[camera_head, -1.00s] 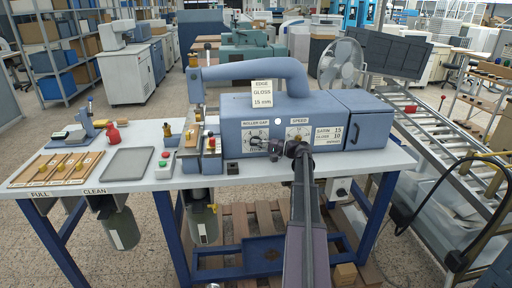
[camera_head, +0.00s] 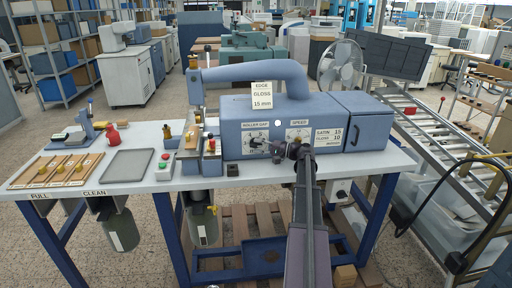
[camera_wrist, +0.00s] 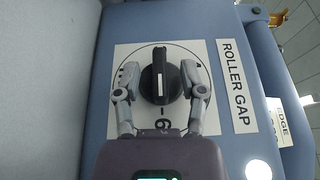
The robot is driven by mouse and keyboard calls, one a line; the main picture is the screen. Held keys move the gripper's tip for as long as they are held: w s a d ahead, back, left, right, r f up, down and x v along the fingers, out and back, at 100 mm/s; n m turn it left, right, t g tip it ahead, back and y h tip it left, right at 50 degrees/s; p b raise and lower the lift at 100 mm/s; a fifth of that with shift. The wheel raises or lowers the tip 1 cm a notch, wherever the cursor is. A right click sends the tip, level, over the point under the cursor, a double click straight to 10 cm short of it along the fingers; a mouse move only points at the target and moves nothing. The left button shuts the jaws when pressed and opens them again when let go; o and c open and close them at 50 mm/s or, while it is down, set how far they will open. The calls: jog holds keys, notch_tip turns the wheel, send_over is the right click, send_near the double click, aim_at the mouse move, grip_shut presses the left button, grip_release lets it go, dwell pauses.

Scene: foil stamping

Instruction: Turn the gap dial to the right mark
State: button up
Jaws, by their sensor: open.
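The gap dial is a black round knob with a white pointer line (camera_wrist: 160,77), on a white plate lettered ROLLER GAP (camera_wrist: 236,92) on the front of the blue machine (camera_head: 340,104). In the wrist view the pointer runs nearly up and down, and a 6 shows near the gripper body; other marks are hidden or unclear. My gripper (camera_wrist: 162,84) is open, with one finger on each side of the knob; I cannot tell whether they touch it. In the head view my gripper (camera_head: 277,149) is in front of the plate's right side.
A SPEED plate (camera_head: 298,134) is right of the gap plate, partly behind my arm. A card (camera_head: 328,137) reads SATIN 15, GLOSS 10. A card on top (camera_head: 262,95) reads EDGE, GLOSS, 15 mm.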

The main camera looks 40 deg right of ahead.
jog(key=v, duration=1.1)
dwell(0.6)
